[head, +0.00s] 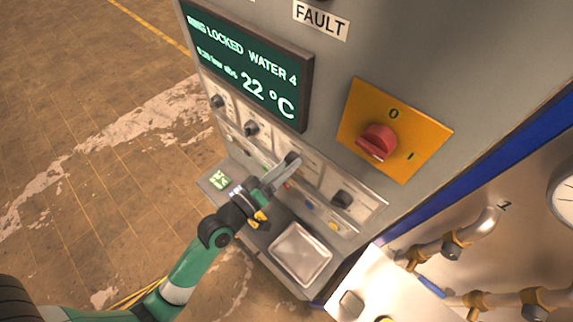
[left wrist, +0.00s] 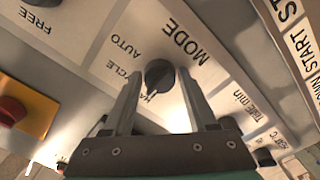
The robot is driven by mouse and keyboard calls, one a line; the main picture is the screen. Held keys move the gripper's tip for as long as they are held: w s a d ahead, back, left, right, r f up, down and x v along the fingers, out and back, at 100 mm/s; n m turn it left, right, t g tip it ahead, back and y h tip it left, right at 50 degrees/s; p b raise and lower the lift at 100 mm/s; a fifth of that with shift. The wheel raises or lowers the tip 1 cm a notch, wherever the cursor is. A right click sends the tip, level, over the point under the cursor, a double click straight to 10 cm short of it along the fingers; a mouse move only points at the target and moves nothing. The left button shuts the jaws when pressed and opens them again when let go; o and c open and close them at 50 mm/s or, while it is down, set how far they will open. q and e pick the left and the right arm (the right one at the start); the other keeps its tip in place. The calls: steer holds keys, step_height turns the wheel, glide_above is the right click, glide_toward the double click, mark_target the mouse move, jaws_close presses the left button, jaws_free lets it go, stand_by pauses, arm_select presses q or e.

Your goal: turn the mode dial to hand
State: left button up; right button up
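The mode dial (left wrist: 158,75) is a small black knob with a pointer, on a pale panel strip printed MODE. In the left wrist view AUTO and two partly hidden labels stand around it. Its pointer faces the lower left, near a label of which only the start, HA, shows. My left gripper (head: 279,174) reaches the panel strip in the head view, where its fingers partly cover the dial. In the left wrist view its fingers stand apart, one on each side of the dial, with visible gaps. I cannot tell how deep the tips reach. My right gripper is not in view.
Other black knobs (head: 250,128) (head: 341,198) sit along the same strip. A red switch (head: 376,142) on a yellow plate is up to the right. A lit screen (head: 250,68) is above. A metal tray (head: 300,254) lies below; pipes and valves (head: 450,245) are at the right.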

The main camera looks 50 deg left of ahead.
arm_select(q)
steer(key=shift+o, duration=1.4)
steer(key=s+d+b, duration=0.1)
steer(key=s+b, duration=0.3)
steer(key=s, duration=0.7)
steer(key=shift+s, duration=0.3)
